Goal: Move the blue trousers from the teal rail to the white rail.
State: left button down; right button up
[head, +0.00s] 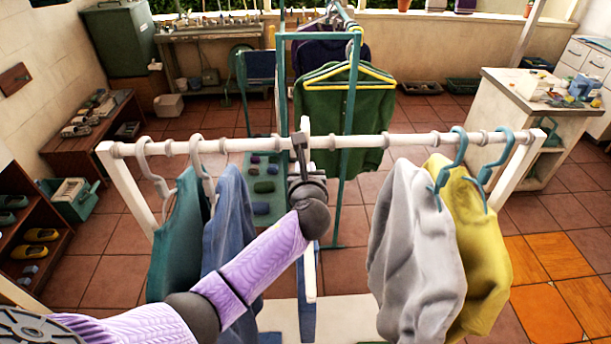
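The white rail (370,141) runs across the front with several garments on hangers. A blue garment (230,222) hangs left of centre on it, partly behind my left arm; I cannot tell for sure that it is the blue trousers. The teal rail (352,110) stands behind, holding a green shirt (335,118) on a yellow hanger and a dark purple garment (316,55). No blue trousers show clearly on it. My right gripper is not in view.
A teal garment (178,235) hangs left of the blue one; a grey garment (418,240) and a yellow one (485,255) hang at the right. The white rail's middle right is bare. A shoe shelf (45,268) stands left, a white cabinet (500,125) right.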

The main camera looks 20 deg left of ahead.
pick_arm(q)
jog(key=shift+w+a, duration=0.1)
jog(key=shift+w, duration=0.05)
jog(key=shift+f, duration=0.1)
dwell(0.3)
jog(key=shift+f+b, duration=0.95)
jog(key=shift+f, duration=0.25)
jog(key=shift+c, duration=2.4)
grip_release()
jog(key=f+p+v, duration=0.1)
jog(key=p+v, duration=0.1)
jog(key=v, duration=0.1)
jog(key=p+v, duration=0.2)
jog(key=v, duration=0.2)
jog(key=f+p+v, duration=0.1)
jog(key=p+v, duration=0.1)
jog(key=v, duration=0.2)
jog(key=shift+s+d+f, duration=0.25)
jog(key=shift+s+f, duration=0.05)
jog(key=shift+s, duration=0.2)
jog(key=shift+s+d+f, duration=0.1)
jog(key=shift+s, duration=0.1)
